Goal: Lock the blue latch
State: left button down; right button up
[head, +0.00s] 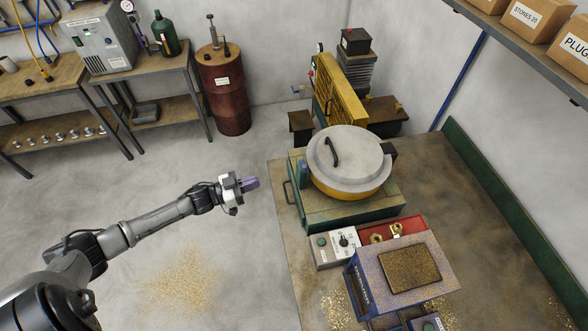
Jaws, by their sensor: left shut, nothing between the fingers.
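The blue latch (304,171) is a small upright blue piece at the left side of the round machine, beside its lid. Whether it is locked I cannot tell at this size. The round grey lid (350,160) with a dark curved handle lies over the yellow bowl (345,190) on a green base (345,212). My left gripper (254,183) is shut and empty, with purple fingers pointing right. It is in the air left of the machine, apart from the latch. My right gripper is not in view.
A grey control box (334,247) and a red tray (392,230) with brass parts sit in front of the machine. A blue-framed box (443,262) stands nearer. A dark handle (287,192) sticks out left of the green base. Open floor lies around my left arm.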

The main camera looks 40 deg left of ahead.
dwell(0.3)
pick_arm(q)
jog(key=p, duration=0.3)
send_near(303, 164)
jog(key=d+x, duration=0.1)
jog(key=x, duration=0.4)
jog(key=shift+w+d+f, duration=0.2)
jog(key=shift+w, duration=0.35)
